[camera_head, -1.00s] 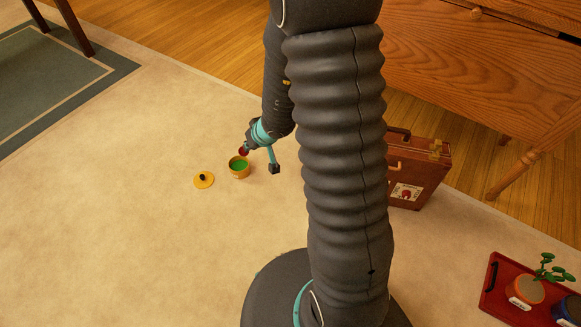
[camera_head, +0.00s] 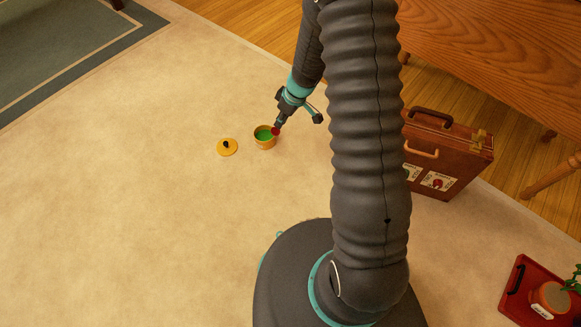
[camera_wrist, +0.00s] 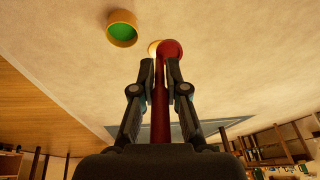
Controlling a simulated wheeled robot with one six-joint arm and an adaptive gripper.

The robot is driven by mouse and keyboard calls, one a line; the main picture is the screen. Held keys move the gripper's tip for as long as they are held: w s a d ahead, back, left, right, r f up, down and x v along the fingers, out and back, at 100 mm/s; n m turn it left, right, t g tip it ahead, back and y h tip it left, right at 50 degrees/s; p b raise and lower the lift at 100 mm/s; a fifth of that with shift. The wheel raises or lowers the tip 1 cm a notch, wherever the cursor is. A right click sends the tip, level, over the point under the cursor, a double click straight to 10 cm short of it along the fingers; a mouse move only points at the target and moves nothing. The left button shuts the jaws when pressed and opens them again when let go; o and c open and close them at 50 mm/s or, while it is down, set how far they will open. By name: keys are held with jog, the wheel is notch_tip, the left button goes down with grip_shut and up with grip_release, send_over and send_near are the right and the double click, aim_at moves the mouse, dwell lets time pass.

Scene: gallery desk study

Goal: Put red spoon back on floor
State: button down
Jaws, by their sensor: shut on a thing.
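My gripper (camera_head: 279,121) is shut on the red spoon (camera_head: 275,131), just right of a yellow pot with green inside (camera_head: 264,142). In the wrist view my gripper (camera_wrist: 160,68) has the red spoon (camera_wrist: 170,50) between its fingers, with the round bowl end past the fingertips and the handle running back toward the palm. The pot (camera_wrist: 122,29) is ahead and to the left there, apart from the spoon. The cream carpet (camera_head: 150,200) covers the floor below. I cannot tell whether the spoon touches it.
A yellow lid with a dark knob (camera_head: 227,147) lies left of the pot. A brown suitcase (camera_head: 455,160) stands on the right by a wooden desk (camera_head: 490,50). A red tray (camera_head: 515,295) with a potted plant is at lower right. The carpet on the left is clear.

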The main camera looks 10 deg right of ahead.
jog(key=shift+w+d+f+n+g+h+b, duration=0.5)
jog(key=shift+f+n, duration=1.3)
jog(key=shift+f, duration=2.45)
jog(key=shift+w+d+f+n+g+h+b, duration=0.1)
jog(key=shift+w+d+f+n+h+b, duration=0.5)
jog(key=shift+f+n, duration=2.45)
jog(key=shift+w+d+f+n+g+h+b, duration=0.15)
jog(key=shift+d+f+n+g+h+b, duration=0.4)
jog(key=shift+f, duration=4.9)
jog(key=shift+a+f+t+b, duration=0.15)
jog(key=shift+t+b, duration=0.1)
jog(key=shift+b, duration=0.2)
jog(key=c, duration=1.2)
grip_release()
